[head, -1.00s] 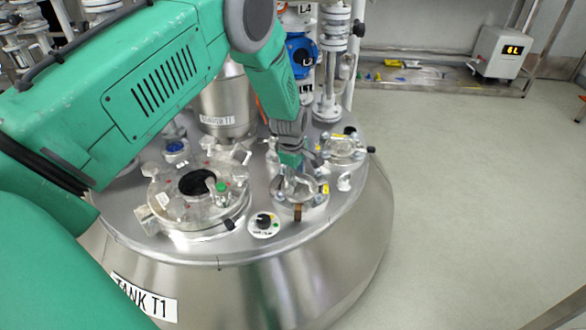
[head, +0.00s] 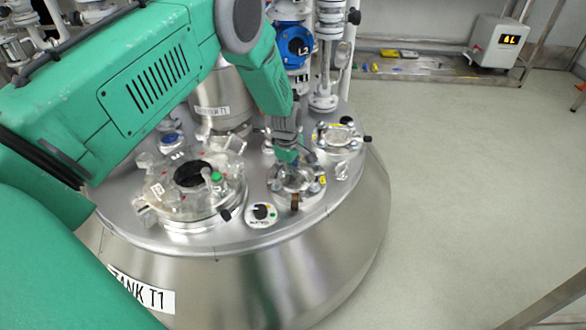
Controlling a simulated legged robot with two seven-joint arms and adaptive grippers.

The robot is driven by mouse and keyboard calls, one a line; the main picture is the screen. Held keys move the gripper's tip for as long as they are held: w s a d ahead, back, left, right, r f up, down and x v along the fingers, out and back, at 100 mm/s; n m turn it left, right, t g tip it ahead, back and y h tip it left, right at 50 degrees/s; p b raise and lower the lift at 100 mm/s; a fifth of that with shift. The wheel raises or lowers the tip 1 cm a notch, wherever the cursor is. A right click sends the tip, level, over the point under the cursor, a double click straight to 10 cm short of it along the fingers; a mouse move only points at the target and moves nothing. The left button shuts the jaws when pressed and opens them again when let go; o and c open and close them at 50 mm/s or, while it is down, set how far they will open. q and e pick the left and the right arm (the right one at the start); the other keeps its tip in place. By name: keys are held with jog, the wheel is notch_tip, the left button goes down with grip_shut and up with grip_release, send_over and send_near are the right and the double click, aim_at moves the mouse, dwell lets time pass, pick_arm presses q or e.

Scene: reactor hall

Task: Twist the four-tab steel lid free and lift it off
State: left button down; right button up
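The tank T1 (head: 330,235) is a large steel vessel with several fittings on its domed top. A small round steel lid with tabs around its rim (head: 297,181) sits on a port at the right front of this top. My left gripper (head: 287,157) points down at the back edge of this lid, with its grey and green fingers at or just above it. The fingers overlap the lid in the picture, so I cannot tell whether they touch it or how far apart they are. My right gripper is not in view.
A larger round hatch with a dark sight glass (head: 192,174) stands to the left. A dial knob (head: 262,213) is in front of the lid, and another clamped port (head: 338,136) is behind right. Pipes with a blue fitting (head: 294,47) rise behind. The floor (head: 460,170) at right is clear.

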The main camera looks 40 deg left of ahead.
pick_arm(q)
jog(key=shift+a+m, duration=0.25)
jog(key=shift+m, duration=0.25)
jog(key=shift+d+r+p, duration=0.1)
jog(key=shift+r+p, duration=0.25)
notch_tip(320, 180, up, 7)
jog(key=p, duration=0.6)
jog(key=shift+w+f, duration=0.1)
